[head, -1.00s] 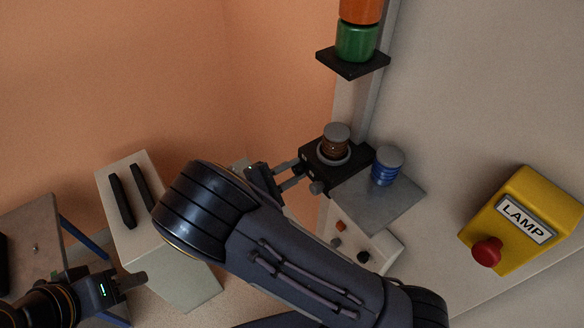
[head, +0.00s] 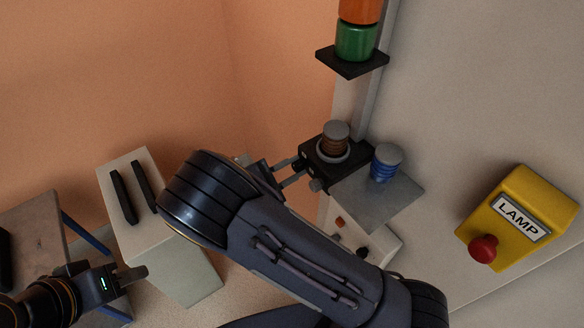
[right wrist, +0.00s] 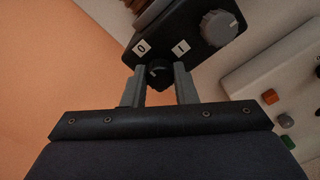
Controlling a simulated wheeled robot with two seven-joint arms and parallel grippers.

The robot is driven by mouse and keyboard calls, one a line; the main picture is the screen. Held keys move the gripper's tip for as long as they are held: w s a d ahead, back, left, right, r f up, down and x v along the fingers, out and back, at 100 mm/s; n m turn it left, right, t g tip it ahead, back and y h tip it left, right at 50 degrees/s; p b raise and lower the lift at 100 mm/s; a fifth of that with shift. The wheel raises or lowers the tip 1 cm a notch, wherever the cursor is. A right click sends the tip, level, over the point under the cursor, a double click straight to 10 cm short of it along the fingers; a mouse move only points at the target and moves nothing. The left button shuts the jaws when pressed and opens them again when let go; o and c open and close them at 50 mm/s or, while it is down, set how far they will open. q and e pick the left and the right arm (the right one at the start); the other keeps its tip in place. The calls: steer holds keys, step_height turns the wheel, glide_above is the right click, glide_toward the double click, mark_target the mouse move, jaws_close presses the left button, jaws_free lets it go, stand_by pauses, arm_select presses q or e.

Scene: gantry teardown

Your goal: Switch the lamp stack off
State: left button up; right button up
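The lamp stack, with an orange lamp above a green one (head: 355,42), stands on a black bracket at the top centre. A yellow box (head: 522,215) labelled LAMP with a red button (head: 483,249) is on the wall at right. My right gripper (head: 291,174) reaches a black box (head: 345,163) below the stack. In the right wrist view, the open fingers of my right gripper (right wrist: 160,78) stand either side of a dark knob (right wrist: 158,72) below labels 0 and I; firm contact is not visible. My left gripper (head: 135,276) is at lower left; its opening is unclear.
A grey knob (right wrist: 218,27) is on the same black box. A blue ribbed part (head: 386,163) stands on a grey plate (head: 383,203) beside it. A pale panel with small buttons (head: 372,240) is below. A pale cabinet (head: 160,240) with two black handles stands at left.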

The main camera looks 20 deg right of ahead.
steer(key=o, duration=0.4)
steer(key=shift+o, duration=0.2)
steer(key=b+v, duration=0.2)
steer(key=v, duration=0.6)
